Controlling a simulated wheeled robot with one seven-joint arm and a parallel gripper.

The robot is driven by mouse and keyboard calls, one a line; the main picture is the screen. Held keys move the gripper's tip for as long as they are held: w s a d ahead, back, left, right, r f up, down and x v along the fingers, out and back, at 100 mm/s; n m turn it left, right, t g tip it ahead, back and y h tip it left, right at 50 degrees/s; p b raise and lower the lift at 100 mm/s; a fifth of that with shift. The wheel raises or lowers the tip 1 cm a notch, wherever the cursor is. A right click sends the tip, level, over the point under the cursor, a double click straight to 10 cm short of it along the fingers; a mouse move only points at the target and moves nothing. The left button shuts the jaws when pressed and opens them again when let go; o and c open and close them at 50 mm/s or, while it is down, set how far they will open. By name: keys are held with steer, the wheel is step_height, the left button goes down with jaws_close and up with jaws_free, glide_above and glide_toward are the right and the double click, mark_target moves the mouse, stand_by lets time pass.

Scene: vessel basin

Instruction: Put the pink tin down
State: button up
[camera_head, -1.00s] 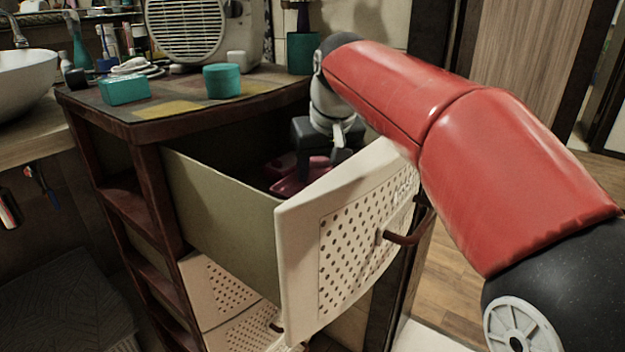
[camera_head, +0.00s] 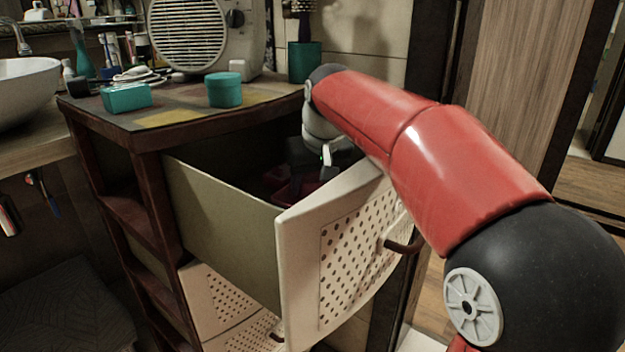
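A pink-red thing, which looks like the pink tin (camera_head: 288,192), shows dimly inside the open top drawer. My gripper (camera_head: 300,183) reaches down into this drawer, right at the pink thing. The drawer front and the shadow hide the fingertips, so I cannot tell whether they grip it or are apart from it. The drawer (camera_head: 228,228) has a green-grey side wall and a white perforated front, and is pulled out from a dark red-brown cabinet.
On the cabinet top (camera_head: 185,117) stand a teal square box (camera_head: 126,97), a teal round tin (camera_head: 224,90), a teal cup (camera_head: 304,62) and a white heater-like appliance (camera_head: 190,35). A sink (camera_head: 25,92) is at the left. The drawer front (camera_head: 340,250) rises close beside my arm.

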steer(key=o, duration=0.3)
steer(key=shift+o, duration=0.2)
steer(key=shift+r, duration=0.1)
steer(key=p+v, duration=0.2)
steer(key=v, duration=1)
steer(key=shift+r, duration=0.1)
